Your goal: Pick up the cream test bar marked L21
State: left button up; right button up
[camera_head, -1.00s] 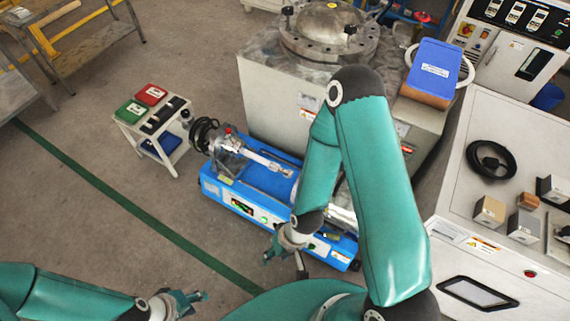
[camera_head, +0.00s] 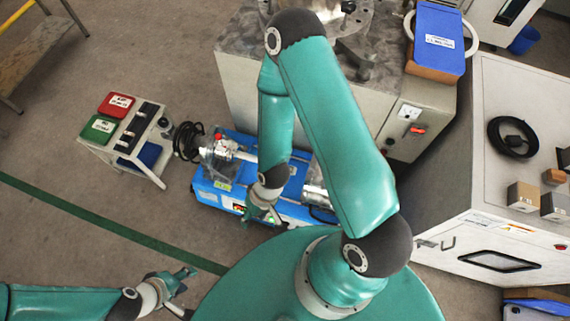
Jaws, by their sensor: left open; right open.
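A beige block (camera_head: 523,196) with small dark marks on its front stands on the white cabinet at the right. I cannot read the marks, and I cannot make out any bar marked L21. My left gripper (camera_head: 184,282) is open and empty over the floor at the lower left. My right gripper (camera_head: 264,214) is open, in front of the blue machine (camera_head: 212,192), with no visible object between its fingers. Both grippers are far from the beige block. My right arm hides part of the blue machine.
The white cabinet (camera_head: 485,150) also carries a black cable coil (camera_head: 512,138), a small brown block (camera_head: 555,177) and a grey block (camera_head: 554,206). A small white stand (camera_head: 150,178) holds red (camera_head: 116,104) and green (camera_head: 99,128) boxes. Open floor lies at the left.

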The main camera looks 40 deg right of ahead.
pick_arm(q)
jog(key=shift+o, duration=2.2)
jog(key=shift+f+b, duration=0.3)
jog(key=shift+b, duration=0.05)
jog(key=o, duration=0.7)
notch_tip(320, 180, down, 6)
jog(key=b, duration=0.6)
jog(key=shift+f, duration=0.1)
pick_arm(e)
jog(key=w+d+f+n+b, duration=0.4)
jog(key=w+d+f+b, duration=0.2)
jog(key=w+d+f, duration=0.3)
jog(key=w+d+f+n+h+b, duration=0.2)
jog(key=w+d+b, duration=0.1)
jog(key=d+b, duration=0.4)
jog(key=w+d+f+n+h+b, duration=0.1)
jog(key=w+d+h+b, duration=0.2)
jog(key=d, duration=0.7)
jog(key=shift+g+y, duration=0.3)
jog(key=shift+y, duration=0.2)
notch_tip(320, 180, down, 11)
jog(key=b, duration=0.3)
jog(key=shift+a+r, duration=0.1)
jog(key=shift+r, duration=0.05)
pick_arm(q)
jog(key=shift+f+b, duration=1.15)
jog(key=shift+f, duration=9.45)
pick_arm(e)
jog(key=shift+f, duration=2.6)
